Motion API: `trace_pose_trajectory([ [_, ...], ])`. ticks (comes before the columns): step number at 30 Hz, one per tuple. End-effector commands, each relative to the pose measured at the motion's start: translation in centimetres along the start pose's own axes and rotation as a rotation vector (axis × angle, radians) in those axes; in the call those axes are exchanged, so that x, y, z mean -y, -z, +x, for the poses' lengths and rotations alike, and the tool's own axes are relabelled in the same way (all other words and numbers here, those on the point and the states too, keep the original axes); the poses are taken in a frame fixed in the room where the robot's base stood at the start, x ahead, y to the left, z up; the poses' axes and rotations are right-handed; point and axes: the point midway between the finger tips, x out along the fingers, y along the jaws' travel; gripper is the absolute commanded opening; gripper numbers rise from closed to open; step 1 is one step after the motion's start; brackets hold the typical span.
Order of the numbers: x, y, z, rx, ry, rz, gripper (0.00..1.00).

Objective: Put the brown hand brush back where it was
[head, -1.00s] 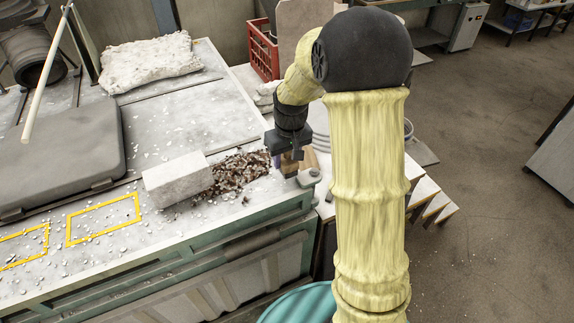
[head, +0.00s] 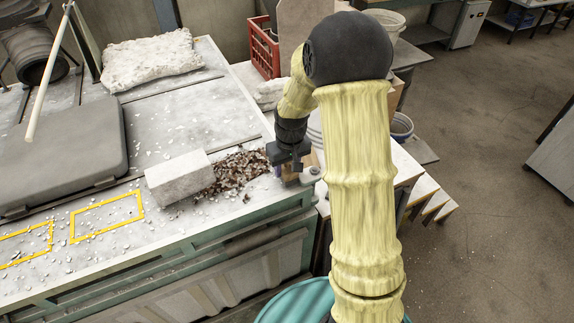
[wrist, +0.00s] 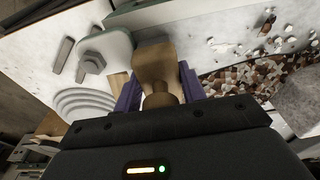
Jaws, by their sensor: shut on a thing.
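The brown hand brush (wrist: 155,65) shows in the wrist view, with its wooden handle between the purple fingers of my gripper (wrist: 160,90). My gripper is shut on it. In the head view my gripper (head: 289,172) is low over the right front corner of the bench (head: 240,212), just right of the heap of brown and white chips (head: 240,172). The brush is mostly hidden behind the gripper there. I cannot tell whether the brush touches the surface below it.
A pale block (head: 180,177) lies left of the chips. Yellow outlines (head: 107,217) mark the bench's front. A grey clamp-like fitting (wrist: 92,60) and stacked pale rings (wrist: 80,105) are close to the gripper. A red crate (head: 264,48) stands behind.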

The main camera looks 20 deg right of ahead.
Motion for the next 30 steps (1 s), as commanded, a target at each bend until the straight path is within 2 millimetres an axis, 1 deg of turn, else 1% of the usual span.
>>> trace_pose_trajectory([
  [1,0.0,0.0,0.3,0.0,0.0,0.001,0.19],
  [2,-0.1,-0.1,0.3,0.0,0.0,0.001,0.43],
  [3,-0.1,-0.1,0.2,0.0,0.0,0.002,0.51],
  [5,-0.1,-0.1,0.2,0.0,0.0,0.002,0.62],
  [14,-0.1,0.0,0.1,0.001,0.0,0.001,0.62],
  [19,0.0,0.1,-0.7,-0.002,-0.001,0.0,0.62],
  [23,-0.1,0.1,-2.4,-0.005,-0.001,0.0,0.62],
  [30,-0.1,0.1,-7.0,-0.006,-0.002,0.0,0.62],
])
